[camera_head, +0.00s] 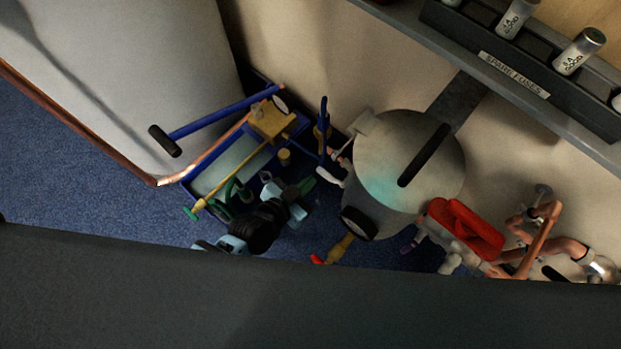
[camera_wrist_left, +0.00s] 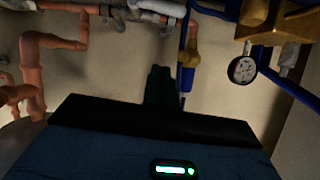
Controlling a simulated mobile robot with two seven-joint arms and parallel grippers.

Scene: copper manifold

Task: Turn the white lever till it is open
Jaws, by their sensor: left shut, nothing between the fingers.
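A small white lever (camera_head: 330,177) shows in the head view, left of the large grey rounded tank, near the copper and blue pipework. My left gripper (camera_head: 308,185) comes in from the lower left, with its fingertips just left of the white lever. I cannot tell whether they touch it. In the left wrist view its dark fingers (camera_wrist_left: 161,84) are shut with nothing between them, below a horizontal pipe. A whitish piece (camera_wrist_left: 166,8) lies along the top edge there; I cannot tell whether it is the lever. My right gripper is not in view.
The grey tank (camera_head: 405,160) stands right of the lever. A blue-framed unit with a brass block (camera_head: 271,121) stands to the left. A red part (camera_head: 465,228) and copper pipes (camera_head: 538,235) are at the right. A round gauge (camera_wrist_left: 242,70) hangs right of the fingers.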

